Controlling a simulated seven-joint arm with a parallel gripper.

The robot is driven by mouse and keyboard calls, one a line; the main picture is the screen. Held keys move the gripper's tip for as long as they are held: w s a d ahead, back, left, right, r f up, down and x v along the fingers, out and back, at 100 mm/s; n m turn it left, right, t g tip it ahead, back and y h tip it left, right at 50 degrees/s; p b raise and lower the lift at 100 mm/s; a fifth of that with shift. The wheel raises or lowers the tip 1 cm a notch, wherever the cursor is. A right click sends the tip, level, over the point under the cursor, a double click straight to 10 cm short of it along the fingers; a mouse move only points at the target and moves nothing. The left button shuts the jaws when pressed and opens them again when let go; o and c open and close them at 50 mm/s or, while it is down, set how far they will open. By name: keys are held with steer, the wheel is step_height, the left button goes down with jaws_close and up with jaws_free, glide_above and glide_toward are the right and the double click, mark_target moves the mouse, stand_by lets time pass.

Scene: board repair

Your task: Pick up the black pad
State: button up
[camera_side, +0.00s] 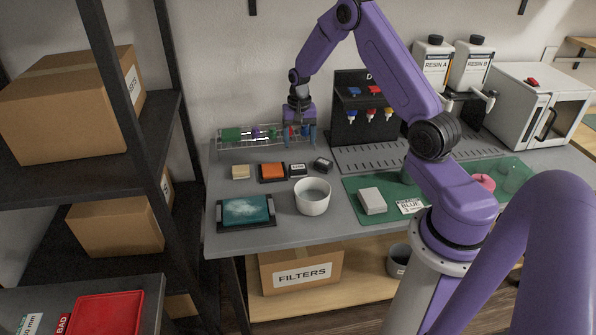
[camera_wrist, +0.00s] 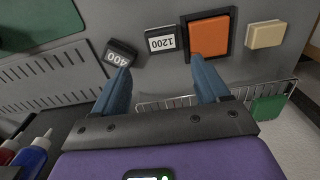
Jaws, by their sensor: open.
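Two dark pads lie on the grey bench in the wrist view. One is a black pad marked 400 (camera_wrist: 118,53), lying at an angle; it also shows in the side view (camera_side: 323,164). The other is a dark pad with a white label marked 1200 (camera_wrist: 161,41), which shows in the side view (camera_side: 298,169) left of the 400 pad. My gripper (camera_wrist: 161,70) is open and empty, its blue fingers pointing toward the pads. In the side view my gripper (camera_side: 302,135) is above the back of the bench, apart from the pads, in front of the wire rack.
An orange block (camera_side: 272,171) on a dark tray and a beige block (camera_side: 240,172) sit left of the pads. A white bowl (camera_side: 313,198) stands in front. The wire rack (camera_side: 228,148) is behind, and a black dispenser stand (camera_side: 350,125) is to the right.

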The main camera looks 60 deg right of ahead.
glide_above(298, 167)
steer(key=f, duration=0.5)
steer(key=shift+s+f, duration=0.25)
steer(key=shift+w+f, duration=0.15)
steer(key=shift+f, duration=1.15)
steer(key=shift+w+f, duration=0.1)
steer(key=shift+f, duration=1.2)
steer(key=c, duration=0.8)
